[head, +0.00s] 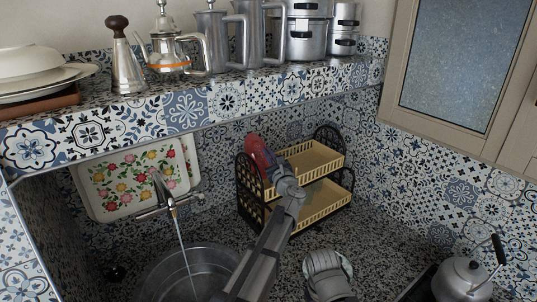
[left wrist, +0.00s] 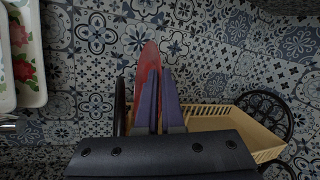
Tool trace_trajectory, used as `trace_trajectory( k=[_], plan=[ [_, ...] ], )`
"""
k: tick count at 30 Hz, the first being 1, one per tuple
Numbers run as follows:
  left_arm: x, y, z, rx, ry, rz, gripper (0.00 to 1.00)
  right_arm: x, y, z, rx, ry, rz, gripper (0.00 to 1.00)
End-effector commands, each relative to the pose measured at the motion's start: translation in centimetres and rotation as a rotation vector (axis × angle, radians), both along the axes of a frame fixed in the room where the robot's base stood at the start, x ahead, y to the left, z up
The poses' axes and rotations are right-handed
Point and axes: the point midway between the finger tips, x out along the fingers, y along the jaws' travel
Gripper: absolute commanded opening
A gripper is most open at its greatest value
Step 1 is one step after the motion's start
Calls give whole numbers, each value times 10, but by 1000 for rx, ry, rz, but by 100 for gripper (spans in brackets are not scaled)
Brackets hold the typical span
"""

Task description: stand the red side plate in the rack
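The red side plate (head: 256,148) is steeply tilted, close to on edge, at the upper left of the rack in the head view. My left gripper (head: 272,166) is shut on it. In the left wrist view the plate (left wrist: 148,65) rises past the fingers (left wrist: 160,98), seen nearly edge-on. The rack (head: 322,203) has two yellow slatted trays between black openwork ends. The plate is beside the left end and upper tray; whether it touches them I cannot tell. The wrist view shows the yellow tray (left wrist: 215,118) right of the fingers. My right gripper's fingers are not visible.
A sink (head: 165,272) with running tap (head: 168,195) is at left, a floral tray (head: 125,185) leaning behind it. A kettle (head: 465,278) stands at right. A tiled shelf (head: 225,100) with metal pots overhangs behind. Speckled counter (head: 385,240) is clear right of the rack.

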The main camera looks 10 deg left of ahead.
Motion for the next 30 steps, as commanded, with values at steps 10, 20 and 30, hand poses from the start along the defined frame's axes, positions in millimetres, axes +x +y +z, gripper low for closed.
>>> trace_trajectory(
  k=[10, 20, 30],
  plan=[
    [0, 1, -28, 1, -1, 2, 0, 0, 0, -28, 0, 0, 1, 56],
    [0, 1, -31, 1, -1, 2, 0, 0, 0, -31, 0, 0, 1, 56],
    [0, 1, -32, 1, -1, 2, 0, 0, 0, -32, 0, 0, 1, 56]
  ],
)
